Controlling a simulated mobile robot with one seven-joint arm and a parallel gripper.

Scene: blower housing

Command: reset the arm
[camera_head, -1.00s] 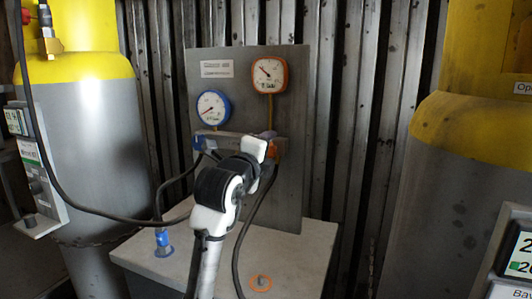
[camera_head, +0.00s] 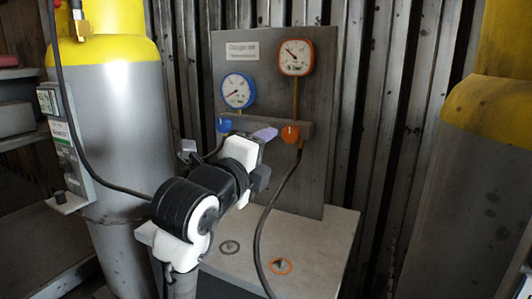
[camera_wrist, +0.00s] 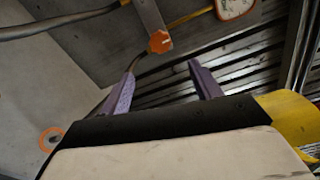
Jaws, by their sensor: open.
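My gripper (camera_head: 264,136) is raised in front of the grey gauge panel, beside the orange knob in the head view. Its two purple fingers (camera_wrist: 162,70) are spread in the wrist view, with nothing between them. My arm is bent, its black and white joints crossing in front of the pedestal. It hides part of the pedestal top. Whether the fingers touch the panel fittings cannot be told from the head view; in the wrist view the orange knob (camera_wrist: 160,41) lies beyond the fingertips.
The panel (camera_head: 262,70) carries a blue gauge (camera_head: 237,91), an orange gauge (camera_head: 296,57), a blue knob (camera_head: 223,125) and a dark hose (camera_head: 264,222). The pedestal (camera_head: 318,240) bears an orange ring (camera_head: 281,267) and a grey ring (camera_head: 229,247). Yellow-topped cylinders (camera_head: 115,120) (camera_head: 490,170) flank it.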

